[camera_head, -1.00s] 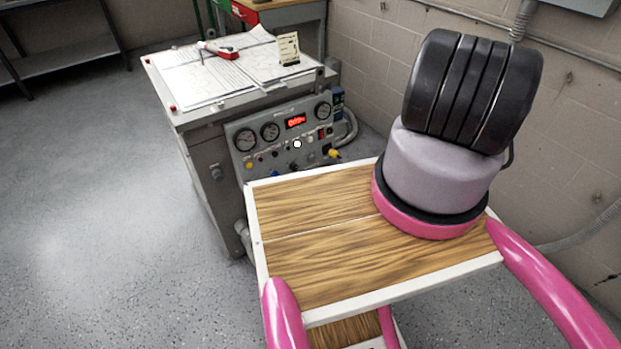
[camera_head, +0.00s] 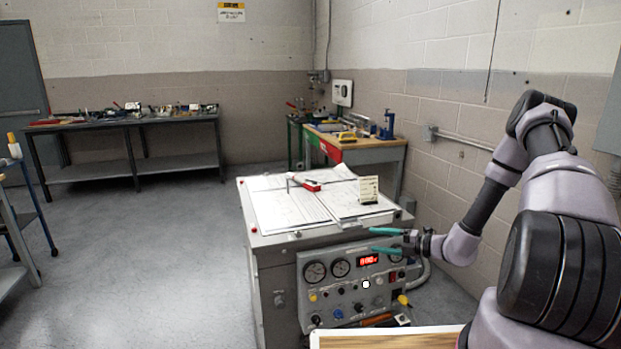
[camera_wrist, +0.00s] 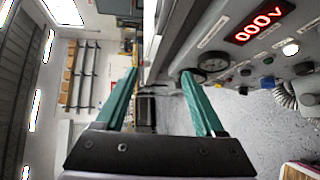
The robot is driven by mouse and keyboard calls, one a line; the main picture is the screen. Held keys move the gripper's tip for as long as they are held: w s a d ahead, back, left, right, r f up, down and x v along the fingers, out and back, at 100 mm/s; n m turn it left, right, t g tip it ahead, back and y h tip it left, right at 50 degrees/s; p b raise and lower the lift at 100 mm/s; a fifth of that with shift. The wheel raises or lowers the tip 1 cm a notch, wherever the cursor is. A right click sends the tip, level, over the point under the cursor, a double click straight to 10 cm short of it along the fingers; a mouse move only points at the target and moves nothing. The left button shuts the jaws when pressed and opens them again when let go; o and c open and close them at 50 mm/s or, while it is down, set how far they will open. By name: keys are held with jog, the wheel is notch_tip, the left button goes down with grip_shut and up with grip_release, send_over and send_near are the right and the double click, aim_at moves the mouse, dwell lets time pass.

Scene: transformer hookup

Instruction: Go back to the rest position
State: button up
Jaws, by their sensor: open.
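My gripper (camera_head: 384,241) has teal fingers. In the head view it is in front of the upper right part of the grey transformer console (camera_head: 262,265), at the end of my arm reaching in from the right. The fingers are apart with nothing between them, and they show open in the wrist view (camera_wrist: 160,85). The console's sloped panel (camera_head: 345,285) carries round gauges, knobs, coloured sockets and a lit red display (camera_head: 368,260). In the wrist view the display (camera_wrist: 262,22) reads 000V. Part of the panel's right edge is hidden by my gripper.
Papers (camera_head: 290,208), a red-handled tool (camera_head: 305,184) and a small upright card (camera_head: 368,190) are on the console top. A workbench (camera_head: 375,155) stands behind it, against the wall. A long table (camera_head: 140,122) stands at the back left. The floor left of the console is clear.

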jog(key=s+a+r+n+g+h, duration=0.2)
jog(key=s+r+n+g, duration=0.25)
jog(key=r+n, duration=0.65)
jog(key=s+a+r+n+g+h, duration=0.1)
jog(key=s+r+n+g+h, duration=0.3)
jog(key=r+n, duration=0.8)
jog(key=s+d+r+n+t+h, duration=0.3)
jog(key=s+r+n, duration=0.4)
jog(key=s+r, duration=0.3)
jog(key=s+d+r+n+t+h, duration=0.2)
jog(key=s+d+r+n+t, duration=0.1)
jog(key=s+r+n, duration=0.4)
notch_tip(320, 180, up, 3)
jog(key=s+t, duration=0.1)
jog(key=s, duration=0.1)
jog(key=shift+s+r+h, duration=0.15)
jog(key=shift+s+h, duration=0.2)
jog(key=shift+h, duration=0.05)
jog(key=shift+t, duration=0.25)
